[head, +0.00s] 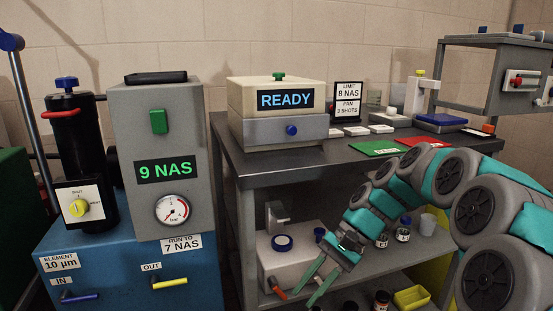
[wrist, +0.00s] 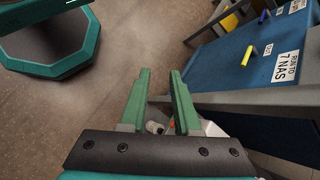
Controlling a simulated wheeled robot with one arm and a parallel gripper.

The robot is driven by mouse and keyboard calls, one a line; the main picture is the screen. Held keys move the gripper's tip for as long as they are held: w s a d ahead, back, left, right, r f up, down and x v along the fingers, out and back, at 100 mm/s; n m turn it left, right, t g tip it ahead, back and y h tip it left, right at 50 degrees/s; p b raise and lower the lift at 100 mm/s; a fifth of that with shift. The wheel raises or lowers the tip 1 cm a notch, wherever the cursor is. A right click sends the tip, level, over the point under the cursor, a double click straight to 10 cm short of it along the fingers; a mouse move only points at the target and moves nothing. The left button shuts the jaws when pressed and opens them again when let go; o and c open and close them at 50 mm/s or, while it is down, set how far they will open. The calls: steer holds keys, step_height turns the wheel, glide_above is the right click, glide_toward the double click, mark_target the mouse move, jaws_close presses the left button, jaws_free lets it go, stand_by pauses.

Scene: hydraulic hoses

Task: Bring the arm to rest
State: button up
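My arm (head: 445,190) comes in from the right in the head view, in front of the bench, and bends down to the left. My gripper (head: 318,290) hangs in front of the bench's lower shelf, its two green fingers apart. In the wrist view my gripper (wrist: 160,75) also shows its fingers parted, with nothing held between them. A small white and orange item shows beyond the fingers near their base, and I cannot tell what it is.
A dark bench (head: 345,152) carries a READY box (head: 280,110), a limit sign (head: 348,102) and green and red cards. Its shelf holds a white unit (head: 290,262), bottles (head: 403,232) and a yellow tray (head: 411,298). A blue filter unit (head: 130,270) stands left. Open floor (wrist: 130,35) shows in the wrist view.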

steer(key=s+d+f+n+h, duration=0.1)
steer(key=s+d+n+h, duration=0.1)
steer(key=s, duration=0.6)
steer(key=s+d+f+n+t+h, duration=0.1)
steer(key=s+d+f+n+h, duration=0.1)
steer(key=s, duration=0.7)
steer(key=s+d+f+n+t+h, duration=0.1)
steer(key=s+d+f+n+h, duration=0.1)
steer(key=s, duration=0.7)
steer(key=shift+d+f+n+h, duration=0.3)
steer(key=shift+d+h, duration=0.6)
steer(key=shift+d, duration=0.2)
steer(key=shift+s, duration=0.1)
